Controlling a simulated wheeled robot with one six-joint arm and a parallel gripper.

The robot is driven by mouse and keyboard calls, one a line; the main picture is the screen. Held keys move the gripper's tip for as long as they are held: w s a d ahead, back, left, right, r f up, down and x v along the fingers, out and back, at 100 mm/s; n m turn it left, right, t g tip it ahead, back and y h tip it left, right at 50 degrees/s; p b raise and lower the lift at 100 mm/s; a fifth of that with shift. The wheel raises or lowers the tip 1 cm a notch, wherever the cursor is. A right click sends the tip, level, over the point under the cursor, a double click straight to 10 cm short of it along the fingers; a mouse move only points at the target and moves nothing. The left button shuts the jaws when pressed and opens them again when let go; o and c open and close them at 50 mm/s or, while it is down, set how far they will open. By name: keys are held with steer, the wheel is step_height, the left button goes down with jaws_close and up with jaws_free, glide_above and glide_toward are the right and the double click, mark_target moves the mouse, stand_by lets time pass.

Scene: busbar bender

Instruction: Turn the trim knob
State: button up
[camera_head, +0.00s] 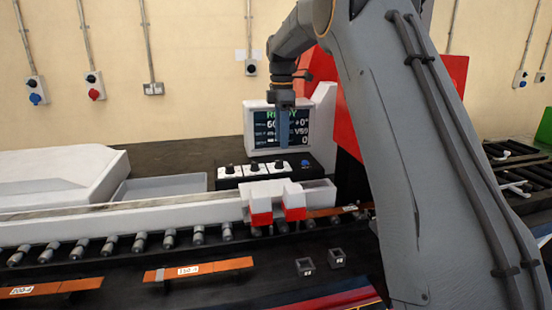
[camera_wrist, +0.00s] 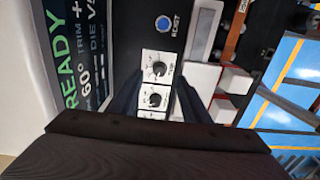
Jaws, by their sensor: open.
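The black control panel in the head view carries three white plates with black knobs: a left knob (camera_head: 229,169), a middle knob (camera_head: 254,166) and a right knob (camera_head: 278,164). Their labels are too small to read, so I cannot tell which is the trim knob. My gripper (camera_head: 283,146) points down above the panel's right part, in front of the screen. In the wrist view, my open gripper (camera_wrist: 157,98) has one dark finger on each side of a knob (camera_wrist: 155,100). Another knob (camera_wrist: 158,69) lies beyond the fingers. I cannot tell any contact. The third knob is hidden.
The screen (camera_head: 265,128) behind the panel reads READY, 60 and +0°. A blue button (camera_wrist: 163,23) sits at the panel's end. Red and white blocks (camera_head: 261,208) stand in front of the panel. A grey tray (camera_head: 160,188) lies to its left.

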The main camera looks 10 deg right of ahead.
mark_target(279, 161)
steer(key=f+p, duration=0.1)
steer(key=f, duration=0.4)
steer(key=a+f+p, duration=0.1)
steer(key=f, duration=0.1)
steer(key=shift+f+p, duration=0.25)
steer(key=shift+p, duration=0.05)
steer(key=shift+d, duration=0.1)
steer(key=shift+c, duration=0.3)
steer(key=c, duration=1)
